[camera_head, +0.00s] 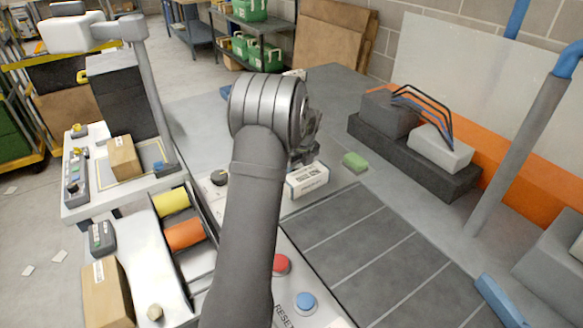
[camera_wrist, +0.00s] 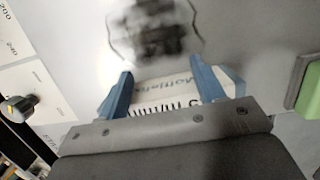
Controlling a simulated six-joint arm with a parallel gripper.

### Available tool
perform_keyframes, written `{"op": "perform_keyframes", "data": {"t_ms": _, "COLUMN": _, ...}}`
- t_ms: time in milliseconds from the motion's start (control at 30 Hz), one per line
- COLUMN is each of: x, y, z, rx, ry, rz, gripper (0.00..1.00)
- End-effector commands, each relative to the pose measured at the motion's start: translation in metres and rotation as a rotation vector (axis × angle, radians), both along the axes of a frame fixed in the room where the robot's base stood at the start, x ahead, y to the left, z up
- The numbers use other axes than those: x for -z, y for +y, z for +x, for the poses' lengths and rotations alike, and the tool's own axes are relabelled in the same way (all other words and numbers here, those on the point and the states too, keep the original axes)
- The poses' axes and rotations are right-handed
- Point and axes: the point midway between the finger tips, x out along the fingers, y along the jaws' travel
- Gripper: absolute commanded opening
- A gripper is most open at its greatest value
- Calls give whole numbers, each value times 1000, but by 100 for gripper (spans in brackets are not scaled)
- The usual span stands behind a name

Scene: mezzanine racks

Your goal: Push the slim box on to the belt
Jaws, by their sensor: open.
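The slim box (camera_head: 307,181) is white with a dark label and lies on the light grey surface near the edge of the belt. I take the belt to be the dark grey panel with pale cross lines (camera_head: 372,244). My gripper (camera_head: 303,156) is just behind and above the box in the head view, largely hidden by my wrist. In the wrist view its two blue fingers (camera_wrist: 162,66) stand apart, with the printed box (camera_wrist: 165,88) showing between and behind them. Whether they touch the box, I cannot tell.
A green block (camera_head: 355,161) lies right of the box; its edge also shows in the wrist view (camera_wrist: 306,85). Red (camera_head: 281,264) and blue (camera_head: 305,302) buttons sit beside the belt. A grey post (camera_head: 515,155) stands at right.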

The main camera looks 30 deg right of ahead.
Motion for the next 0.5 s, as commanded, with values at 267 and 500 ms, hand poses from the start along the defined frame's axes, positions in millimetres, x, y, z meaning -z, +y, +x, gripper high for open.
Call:
{"op": "perform_keyframes", "data": {"t_ms": 267, "x": 0, "y": 0, "z": -1, "rx": 0, "ry": 1, "rz": 1, "gripper": 62}}
{"op": "perform_keyframes", "data": {"t_ms": 500, "x": 0, "y": 0, "z": -9, "rx": 2, "ry": 1, "rz": 1, "gripper": 62}}
